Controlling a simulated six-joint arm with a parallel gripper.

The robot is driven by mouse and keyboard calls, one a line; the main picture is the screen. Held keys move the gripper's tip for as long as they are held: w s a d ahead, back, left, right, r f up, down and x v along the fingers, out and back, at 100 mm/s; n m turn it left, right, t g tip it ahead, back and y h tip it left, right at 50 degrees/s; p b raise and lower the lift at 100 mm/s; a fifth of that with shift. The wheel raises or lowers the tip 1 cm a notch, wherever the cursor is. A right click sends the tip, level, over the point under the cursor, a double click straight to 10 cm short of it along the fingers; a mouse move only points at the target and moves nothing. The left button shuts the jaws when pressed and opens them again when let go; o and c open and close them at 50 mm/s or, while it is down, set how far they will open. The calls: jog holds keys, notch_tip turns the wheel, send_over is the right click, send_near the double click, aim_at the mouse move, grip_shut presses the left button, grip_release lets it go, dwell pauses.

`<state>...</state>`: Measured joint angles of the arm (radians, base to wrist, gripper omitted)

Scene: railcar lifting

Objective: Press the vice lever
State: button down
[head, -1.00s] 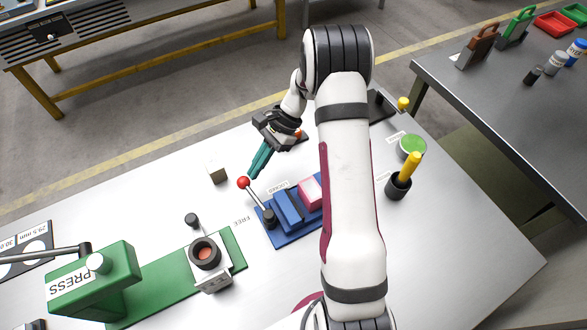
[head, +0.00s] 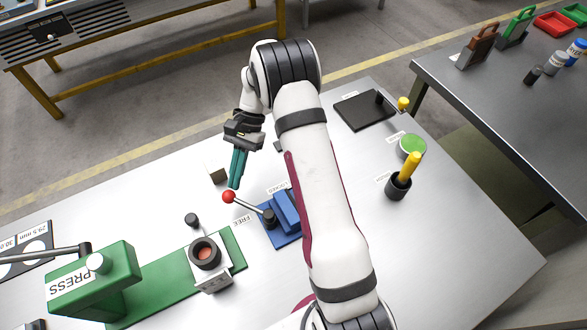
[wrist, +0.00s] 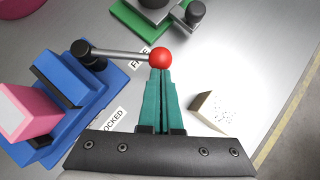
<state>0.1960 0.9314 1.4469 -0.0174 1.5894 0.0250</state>
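The vice lever (head: 250,205) is a grey rod with a red ball (head: 228,196) at its end, pivoting on a dark knob on the blue vice (head: 286,210). The lever points left, beside the FREE label (head: 243,220) and away from the LOCKED label (wrist: 112,120). My gripper (head: 234,186) has its teal fingers together and empty, with the tips at the red ball. In the wrist view the fingertips meet the edge of the ball (wrist: 159,58); I cannot tell if they touch. A pink block (wrist: 28,112) sits in the vice; my arm hides it in the head view.
A green press (head: 95,280) and a grey fixture (head: 208,268) stand to the lower left. A black pad (head: 363,112), a green disc (head: 411,146) and a dark cup (head: 397,187) are at right.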

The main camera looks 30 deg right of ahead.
jog(key=shift+a, duration=0.1)
dwell(0.3)
jog(key=v, duration=1)
jog(key=shift+s, duration=0.1)
jog(key=s+a+r+n+t+h, duration=0.2)
jog(key=s+a+r, duration=0.2)
jog(key=s+r, duration=0.7)
jog(key=s+a+f+n+t+h, duration=0.1)
jog(key=s, duration=0.8)
jog(key=s+a+f+n+t+h, duration=0.1)
jog(key=s+f+n, duration=0.1)
jog(key=s, duration=0.6)
jog(key=shift+s, duration=0.35)
